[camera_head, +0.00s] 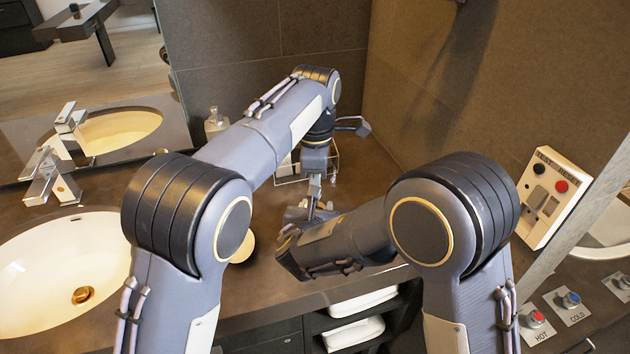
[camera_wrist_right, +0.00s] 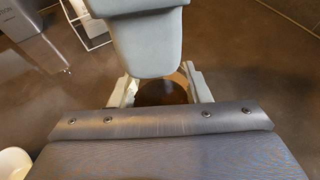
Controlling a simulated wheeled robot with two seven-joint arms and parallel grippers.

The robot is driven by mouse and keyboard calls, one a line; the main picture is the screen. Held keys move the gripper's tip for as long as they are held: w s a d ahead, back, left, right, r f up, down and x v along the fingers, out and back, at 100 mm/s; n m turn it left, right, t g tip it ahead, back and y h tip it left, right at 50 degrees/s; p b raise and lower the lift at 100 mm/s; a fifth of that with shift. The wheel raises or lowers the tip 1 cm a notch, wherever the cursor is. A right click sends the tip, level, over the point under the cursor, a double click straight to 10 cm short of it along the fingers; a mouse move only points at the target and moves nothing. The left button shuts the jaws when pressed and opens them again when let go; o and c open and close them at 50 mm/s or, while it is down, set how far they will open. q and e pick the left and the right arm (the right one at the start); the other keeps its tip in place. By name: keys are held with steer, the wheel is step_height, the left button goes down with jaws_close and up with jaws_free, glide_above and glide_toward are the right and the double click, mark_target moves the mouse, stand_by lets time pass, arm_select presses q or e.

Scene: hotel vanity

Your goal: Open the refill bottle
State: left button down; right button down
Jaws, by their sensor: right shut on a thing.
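A dark brown round thing, probably the refill bottle (camera_wrist_right: 163,93), sits between the two fingers of my right gripper (camera_wrist_right: 162,90) in the right wrist view. My right gripper is shut on it. In the head view my right gripper (camera_head: 302,214) is over the counter at the centre, and the bottle is hard to make out there. My left gripper (camera_head: 316,188) points down right above my right gripper. In the right wrist view a grey-green part of my left gripper (camera_wrist_right: 150,45) covers the bottle's top. The cap is hidden, and the left jaws do not show clearly.
A clear bottle (camera_head: 215,122) stands at the back by the mirror. A wire rack (camera_head: 289,172) is behind my grippers. A sink (camera_head: 50,285) with a tap (camera_head: 48,178) is at the left. A switch panel (camera_head: 538,222) is at the right. White towels (camera_head: 355,333) lie on a shelf below.

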arm_select(q)
steer(key=shift+r, duration=0.2)
stand_by(0.6)
steer(key=shift+r, duration=0.9)
steer(key=shift+r, duration=2)
arm_select(e)
steer(key=c, duration=0.7)
jaws_free()
